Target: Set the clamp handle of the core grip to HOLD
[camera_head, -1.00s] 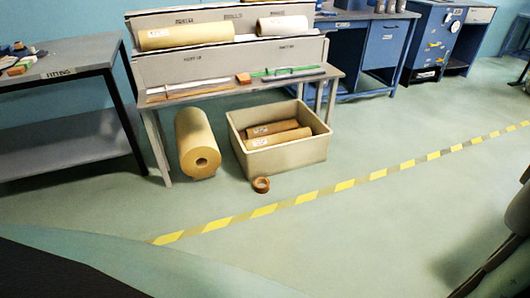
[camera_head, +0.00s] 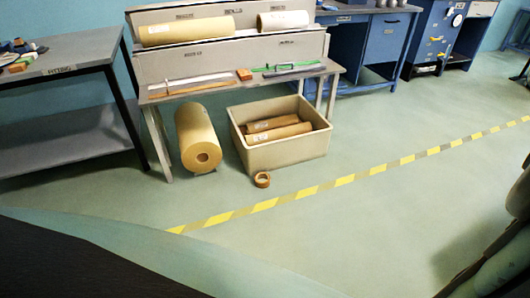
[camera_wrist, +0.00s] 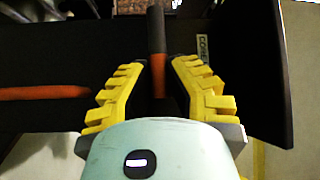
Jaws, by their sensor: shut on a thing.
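My gripper (camera_wrist: 160,68) shows in the wrist view with two yellow ridged fingers, one on each side of an upright handle (camera_wrist: 157,32). The handle is dark grey at the top and orange-red lower down (camera_wrist: 158,72). The fingers are closed on it. It stands in front of a dark panel, with a partly hidden label (camera_wrist: 204,50) to the right that seems to begin "CORE". I cannot read a HOLD mark or tell the handle's setting. The head view shows neither the gripper nor the handle.
An orange-red bar (camera_wrist: 42,93) lies across the left of the wrist view. In the head view, a beige crate (camera_head: 285,153) with brown rolls, a large kraft roll (camera_head: 197,133) and a tape ring (camera_head: 262,179) are on the floor.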

